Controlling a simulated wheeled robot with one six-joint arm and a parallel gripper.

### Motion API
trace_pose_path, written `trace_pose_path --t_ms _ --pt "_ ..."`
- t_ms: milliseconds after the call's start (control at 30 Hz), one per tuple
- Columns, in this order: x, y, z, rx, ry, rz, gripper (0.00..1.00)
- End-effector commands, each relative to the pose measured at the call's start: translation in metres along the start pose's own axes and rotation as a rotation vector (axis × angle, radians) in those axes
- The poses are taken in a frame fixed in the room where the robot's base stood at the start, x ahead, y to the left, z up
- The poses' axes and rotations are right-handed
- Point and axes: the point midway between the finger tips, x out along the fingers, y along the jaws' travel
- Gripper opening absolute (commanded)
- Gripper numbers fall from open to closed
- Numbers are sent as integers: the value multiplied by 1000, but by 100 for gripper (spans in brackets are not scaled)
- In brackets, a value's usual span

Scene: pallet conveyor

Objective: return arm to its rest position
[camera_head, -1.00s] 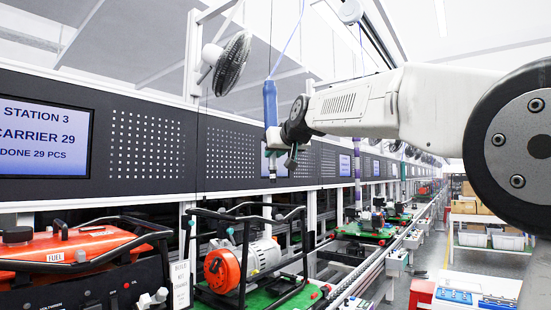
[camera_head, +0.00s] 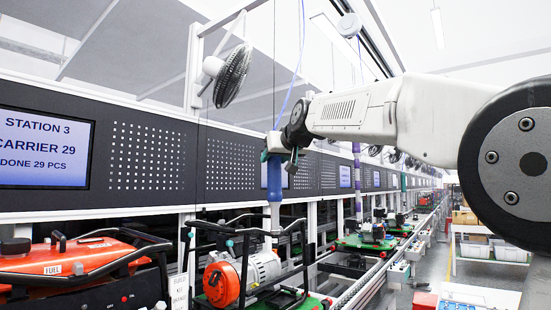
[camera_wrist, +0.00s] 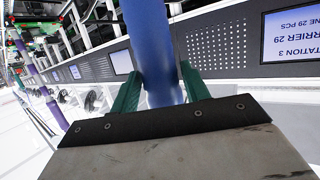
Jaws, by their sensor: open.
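My gripper (camera_head: 274,152) is raised at the end of my arm, left of centre in the head view, in front of the dark perforated panel. A blue hand tool (camera_head: 274,180) hangs upright just below it, with its grey lower end pointing down and a thin cord rising above. In the wrist view, the green fingers of my gripper (camera_wrist: 160,88) stand apart, one on each side of the blue tool (camera_wrist: 150,45). Whether they touch it cannot be told. The tool's upper end is hidden behind the gripper.
A red-and-black generator (camera_head: 75,262) and another with an orange-red end (camera_head: 222,284) stand below on the line. A fan (camera_head: 232,77) hangs at upper left. A station screen (camera_head: 45,147) is at left. Open space lies above the conveyor.

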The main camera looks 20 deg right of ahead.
Motion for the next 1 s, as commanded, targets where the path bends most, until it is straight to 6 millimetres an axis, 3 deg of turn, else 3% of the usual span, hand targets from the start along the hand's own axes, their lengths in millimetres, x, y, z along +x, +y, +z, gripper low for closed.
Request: trace_pose_path --t_ms 400,767,867,967,1000 --pt "-66 0 -2 0 5 1 46" --pt "-75 0 1 11 -8 -2 46" --pt "-68 -1 27 28 -87 -7 46" --pt "-62 -2 82 49 -225 -9 46" --pt "-66 -4 110 57 -294 -9 46"
